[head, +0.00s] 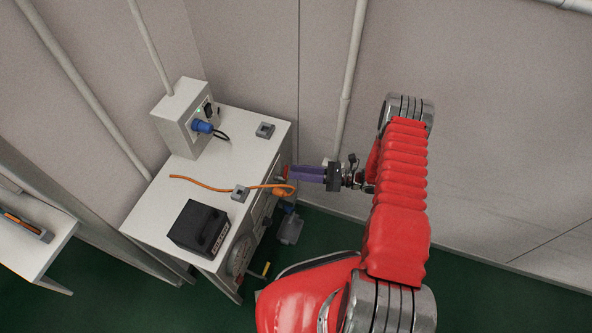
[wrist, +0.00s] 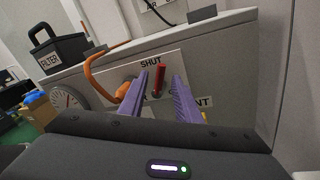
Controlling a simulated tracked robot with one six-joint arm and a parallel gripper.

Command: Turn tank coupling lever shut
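The red coupling lever (wrist: 160,79) stands nearly upright on the cabinet's front plate in the wrist view. Its upper end is just below the word SHUT (wrist: 151,63). A partly covered label ending in NT is to the lower right. My gripper (wrist: 161,76) has its two purple fingers spread on either side of the lever, with a visible gap on each side.
An orange hose (wrist: 91,73) ends in an orange fitting left of the lever. A round gauge (wrist: 66,98) is further left. A black FILTER box (head: 199,229) and a grey box with a blue plug (head: 203,127) stand on the white cabinet (head: 165,192). The wall is close behind my arm.

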